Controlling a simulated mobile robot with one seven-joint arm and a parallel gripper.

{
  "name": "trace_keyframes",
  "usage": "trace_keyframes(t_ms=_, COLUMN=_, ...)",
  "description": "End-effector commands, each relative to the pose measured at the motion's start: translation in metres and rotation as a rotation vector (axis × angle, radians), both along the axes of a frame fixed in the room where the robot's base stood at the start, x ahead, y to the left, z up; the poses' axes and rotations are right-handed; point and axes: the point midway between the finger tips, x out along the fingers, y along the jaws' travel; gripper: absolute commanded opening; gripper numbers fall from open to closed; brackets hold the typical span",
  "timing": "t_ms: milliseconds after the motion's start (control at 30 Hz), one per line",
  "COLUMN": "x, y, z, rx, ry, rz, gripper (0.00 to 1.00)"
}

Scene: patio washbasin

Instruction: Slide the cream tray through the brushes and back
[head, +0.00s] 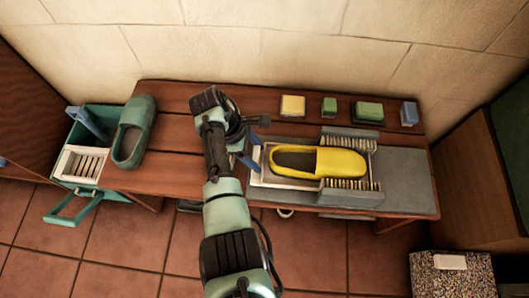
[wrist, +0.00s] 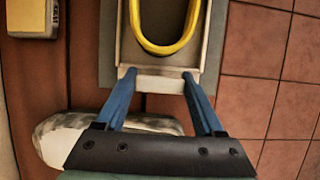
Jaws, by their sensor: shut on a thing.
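The cream tray (head: 287,184) lies on a grey mat (head: 408,178) at the right of the wooden bench, with a yellow slip-on shoe (head: 345,162) in it. Its right part lies between two facing brushes, the far brush (head: 347,141) and the near brush (head: 350,190). My gripper (head: 252,152) is at the tray's left end. In the wrist view, the blue fingers of my gripper (wrist: 159,78) are shut on the cream end piece of the tray (wrist: 160,85). The brushes are out of the wrist view, and only one rounded end of the yellow shoe (wrist: 167,48) shows.
Several blocks stand along the back, including a yellow one (head: 292,105) and a blue one (head: 409,113). A teal shoe (head: 134,132) lies on the bench left of my arm, beside a teal caddy (head: 73,140). A speckled block (head: 452,276) stands at the lower right.

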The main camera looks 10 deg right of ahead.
Motion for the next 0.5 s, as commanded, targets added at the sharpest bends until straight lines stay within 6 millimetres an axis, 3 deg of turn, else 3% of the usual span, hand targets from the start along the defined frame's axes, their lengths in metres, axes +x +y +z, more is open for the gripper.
trace_keyframes(t_ms=333, x=0.0011, y=0.0065, z=0.0004, rx=0.007, ry=-0.002, rz=0.001, gripper=0.0)
trace_keyframes(t_ms=367, x=0.0013, y=0.0066, z=0.0005, rx=0.007, ry=-0.002, rz=0.001, gripper=0.72)
trace_keyframes(t_ms=500, x=0.0013, y=0.0057, z=0.0005, rx=0.006, ry=-0.002, rz=0.001, gripper=0.97)
